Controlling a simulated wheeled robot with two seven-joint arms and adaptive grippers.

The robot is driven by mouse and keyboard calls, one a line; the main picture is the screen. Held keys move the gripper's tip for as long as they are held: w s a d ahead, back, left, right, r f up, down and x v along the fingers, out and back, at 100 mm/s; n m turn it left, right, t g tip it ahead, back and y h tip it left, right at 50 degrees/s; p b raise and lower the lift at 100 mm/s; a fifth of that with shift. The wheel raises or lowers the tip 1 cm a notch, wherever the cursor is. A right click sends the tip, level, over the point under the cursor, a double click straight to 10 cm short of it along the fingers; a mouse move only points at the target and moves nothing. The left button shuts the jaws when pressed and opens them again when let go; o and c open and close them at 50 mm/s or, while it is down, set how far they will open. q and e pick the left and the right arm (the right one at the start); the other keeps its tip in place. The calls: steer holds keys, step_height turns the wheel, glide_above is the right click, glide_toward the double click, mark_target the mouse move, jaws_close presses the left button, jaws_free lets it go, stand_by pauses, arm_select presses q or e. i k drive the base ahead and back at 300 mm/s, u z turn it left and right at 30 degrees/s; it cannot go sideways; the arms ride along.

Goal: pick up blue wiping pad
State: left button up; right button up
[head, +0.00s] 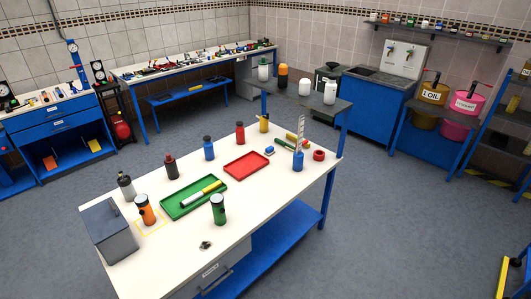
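A small blue and white block (269,151), which looks like the blue wiping pad, lies on the white table top near its far right part. It lies to the right of the red tray (247,165) and left of the blue container (298,162) with a tall ruler-like strip in it. Nothing covers the pad. Neither of my grippers shows in the head view.
The white table (262,198) also carries a green tray (176,207) with markers, several bottles, a grey box (109,231) and a red tape roll (319,155). A grey raised shelf (300,100) with jars stands behind its far end. Grey floor around is open.

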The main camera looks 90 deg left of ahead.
mark_target(270, 150)
steer(key=u, duration=2.45)
steer(key=i, duration=0.6)
